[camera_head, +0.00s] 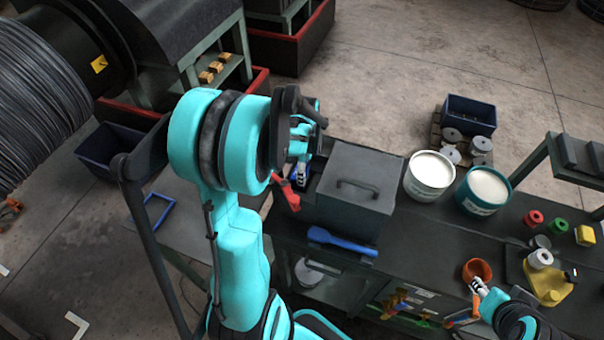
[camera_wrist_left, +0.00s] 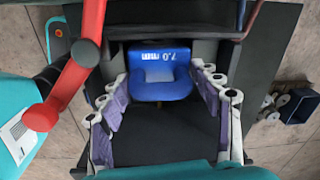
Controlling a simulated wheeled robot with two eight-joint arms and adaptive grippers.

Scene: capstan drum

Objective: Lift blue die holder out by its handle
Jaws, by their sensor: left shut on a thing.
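The blue die holder (camera_wrist_left: 160,72), marked "7.0", shows in the left wrist view at the top middle, in a dark recess. My left gripper (camera_wrist_left: 160,80) has its fingertips at the two sides of the holder and is shut on it. Its exact contact with the handle is hard to make out. In the head view my left gripper (camera_head: 303,172) is at the left end of the bench, beside a grey box, and my arm partly hides it. My right gripper (camera_head: 473,300) is at the lower right, near an orange ring; its jaw opening is unclear.
The grey lidded box (camera_head: 347,205) stands right of my left gripper. A red lever (camera_head: 286,192) is close on its left. A blue tool (camera_head: 340,242) lies in front on the bench. White-topped tubs (camera_head: 430,172) and the orange ring (camera_head: 477,269) are further right.

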